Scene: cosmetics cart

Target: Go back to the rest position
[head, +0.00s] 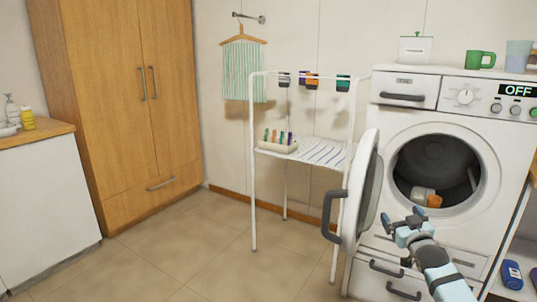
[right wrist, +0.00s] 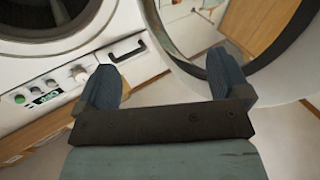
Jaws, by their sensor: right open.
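My right gripper (head: 404,224) is in front of the washing machine (head: 385,130), low and to the right of its open round door (head: 366,190). In the right wrist view the gripper (right wrist: 165,78) has its two dark fingers spread apart, with nothing between them. The open door's ring (right wrist: 270,60) shows close by on the right there, and the machine's front with its knobs on the left. In the head view the drum (head: 438,165) holds something whitish and an orange item (head: 434,201). My left gripper is not in view.
A white rack (head: 252,180) stands left of the door, with colourful clips in a tray (head: 278,147) on its shelf. A wooden wardrobe (head: 125,100) and white counter (head: 45,190) are at left. The floor (head: 190,245) between is clear. A green mug (head: 481,59) stands on the machine.

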